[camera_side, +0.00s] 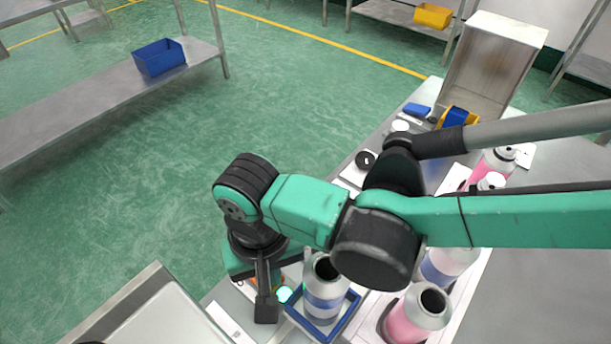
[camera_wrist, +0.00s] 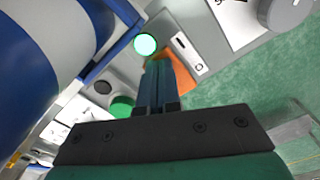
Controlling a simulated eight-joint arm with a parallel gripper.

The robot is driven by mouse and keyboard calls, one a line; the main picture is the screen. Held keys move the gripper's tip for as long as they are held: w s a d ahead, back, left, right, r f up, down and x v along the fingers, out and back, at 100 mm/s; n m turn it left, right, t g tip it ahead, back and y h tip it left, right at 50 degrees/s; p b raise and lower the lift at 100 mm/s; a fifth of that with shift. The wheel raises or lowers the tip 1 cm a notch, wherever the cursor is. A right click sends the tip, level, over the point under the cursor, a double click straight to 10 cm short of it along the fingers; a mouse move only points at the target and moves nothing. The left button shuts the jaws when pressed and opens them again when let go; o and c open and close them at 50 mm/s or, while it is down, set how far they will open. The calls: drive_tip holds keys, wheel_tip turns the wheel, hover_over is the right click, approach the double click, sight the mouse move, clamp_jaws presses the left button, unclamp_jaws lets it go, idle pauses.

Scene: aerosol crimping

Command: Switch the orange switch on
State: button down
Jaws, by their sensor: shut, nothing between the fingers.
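The orange switch (camera_wrist: 178,50) shows in the wrist view just past my fingertips, beside a white label strip (camera_wrist: 188,55) with a 0 mark at one end. My gripper (camera_wrist: 158,66) is shut and empty, its tips at or very close to the switch; I cannot tell whether they touch. The fingers hide part of the switch, so its position is unclear. A round lamp (camera_wrist: 145,44) beside it glows bright green. In the side view my gripper (camera_side: 266,308) points down at the bench's near edge, and the lit lamp (camera_side: 284,294) shows to its right.
A blue-and-white can (camera_side: 323,303) stands in a blue frame (camera_side: 343,327) just right of my gripper. A pink can (camera_side: 411,318) stands further right. Open floor lies left of the bench.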

wheel_tip(320, 180, up, 11)
drive_tip(key=shift+f, duration=0.2)
idle(1.1)
drive_tip(key=w+d+r+m+t+y, duration=0.15)
drive_tip(key=w+d, duration=0.25)
drive_tip(key=d, duration=0.6)
drive_tip(key=w+d+r+t, duration=0.2)
drive_tip(key=w+d+r, duration=0.15)
drive_tip(key=d, duration=0.55)
drive_tip(key=s+d+f+t, duration=0.1)
drive_tip(key=d+f+t, duration=0.1)
drive_tip(key=d, duration=0.6)
drive_tip(key=s+d+f+m+t+h, duration=0.1)
drive_tip(key=s+d+f, duration=0.1)
drive_tip(key=d, duration=0.7)
drive_tip(key=shift+d+t, duration=0.2)
drive_tip(key=shift+t, duration=0.15)
